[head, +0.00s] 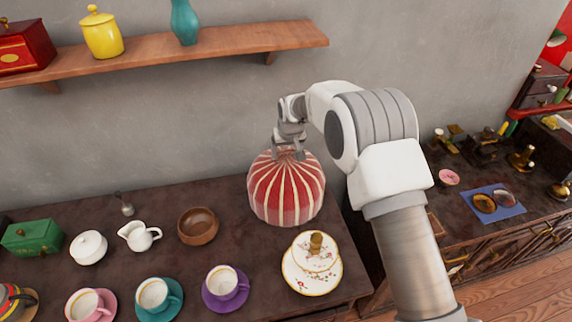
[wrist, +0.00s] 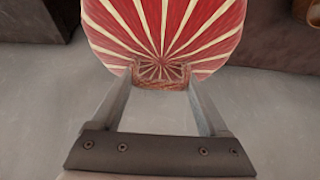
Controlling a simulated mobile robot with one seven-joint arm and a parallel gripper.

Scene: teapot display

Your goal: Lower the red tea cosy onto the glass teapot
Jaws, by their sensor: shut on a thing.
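The red tea cosy (head: 286,190) is a dome with cream stripes, upright near the back of the dark table. My gripper (head: 288,153) is above it, pointing down, shut on the small tab at its top. In the wrist view the two fingers (wrist: 160,78) close on the sides of a reddish-brown tab, with the striped cosy (wrist: 165,30) spreading out beyond. I cannot tell whether the cosy's lower rim touches the table or hangs just above it. The glass teapot shows in neither view; the cosy may hide it.
A tiered cake stand (head: 312,268) stands close in front of the cosy. A wooden shelf (head: 170,54) juts from the wall, upper left.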

